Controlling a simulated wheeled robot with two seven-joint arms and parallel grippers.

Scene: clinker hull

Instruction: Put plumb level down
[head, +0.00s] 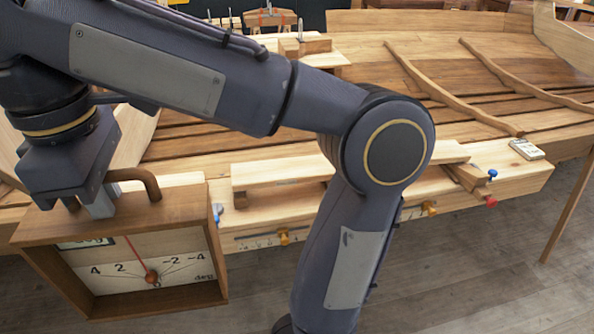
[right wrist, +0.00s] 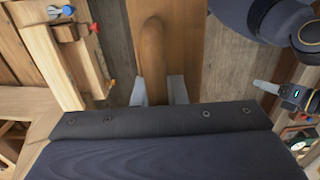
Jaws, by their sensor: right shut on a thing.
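The plumb level (head: 217,262) is an open-fronted wooden box with a white degree scale, a red needle and a curved wooden handle (head: 148,182). It hangs upright from my right gripper (head: 100,208) at the lower left of the head view, in front of the pale bench plank. My right gripper is shut on the handle, which also shows between its grey fingers (right wrist: 160,92) in the right wrist view. The box seems clear of the bench, but its underside is hidden.
The clinker hull (head: 460,85) fills the back. A pale bench plank (head: 520,185) runs along it, with a lighter board (head: 290,172), blue and orange clamp knobs (head: 430,208) and a small block (head: 527,149) at its right end. My right forearm hides the middle. Grey floor (head: 470,270) lies in front.

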